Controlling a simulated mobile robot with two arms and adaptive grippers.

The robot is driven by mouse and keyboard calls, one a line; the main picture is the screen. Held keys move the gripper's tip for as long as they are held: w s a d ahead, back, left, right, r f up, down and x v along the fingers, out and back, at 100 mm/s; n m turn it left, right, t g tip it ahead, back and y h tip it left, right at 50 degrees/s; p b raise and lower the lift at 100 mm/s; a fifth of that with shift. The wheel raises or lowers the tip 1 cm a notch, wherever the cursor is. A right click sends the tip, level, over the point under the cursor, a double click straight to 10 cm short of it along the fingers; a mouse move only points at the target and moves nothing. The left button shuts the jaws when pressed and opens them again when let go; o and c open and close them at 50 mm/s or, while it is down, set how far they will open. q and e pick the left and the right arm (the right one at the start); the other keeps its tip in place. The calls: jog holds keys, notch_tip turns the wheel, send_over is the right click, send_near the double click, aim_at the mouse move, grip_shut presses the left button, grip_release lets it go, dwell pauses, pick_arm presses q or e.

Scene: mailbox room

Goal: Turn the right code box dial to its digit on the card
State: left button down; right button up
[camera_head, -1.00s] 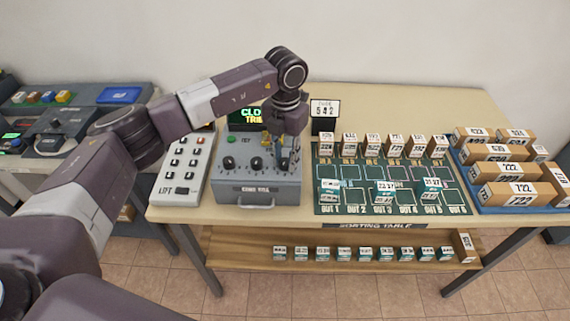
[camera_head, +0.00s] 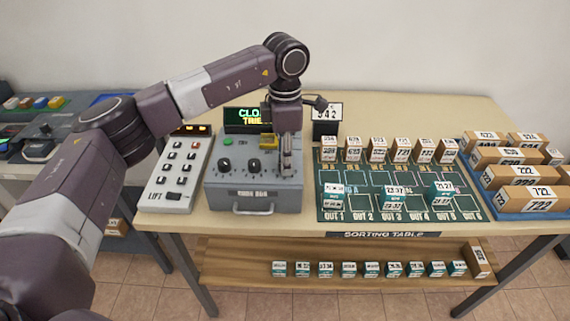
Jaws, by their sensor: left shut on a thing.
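The grey code box (camera_head: 228,193) stands on the table with a green-lit display (camera_head: 243,116) at its back. Two black dials show on its face: the left dial (camera_head: 226,163) and the middle dial (camera_head: 253,165). My left gripper (camera_head: 287,168) points down over the right side of the face, shut on the right dial, which it hides. The code card (camera_head: 328,112) stands behind the box to the right and reads 542; part of my gripper is close in front of its edge. My right gripper is not in view.
A white button panel (camera_head: 176,172) marked LIFT stands left of the box. A green sorting mat (camera_head: 352,206) with small boxes lies to the right, then a blue tray (camera_head: 497,204) of cartons. A shelf (camera_head: 235,272) below holds several small boxes.

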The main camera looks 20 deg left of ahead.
pick_arm(q)
jog(key=shift+m+b, duration=0.3)
jog(key=shift+m, duration=0.5)
jog(key=c, duration=1.6)
grip_release()
notch_tip(320, 180, up, 12)
jog(key=shift+r, duration=0.1)
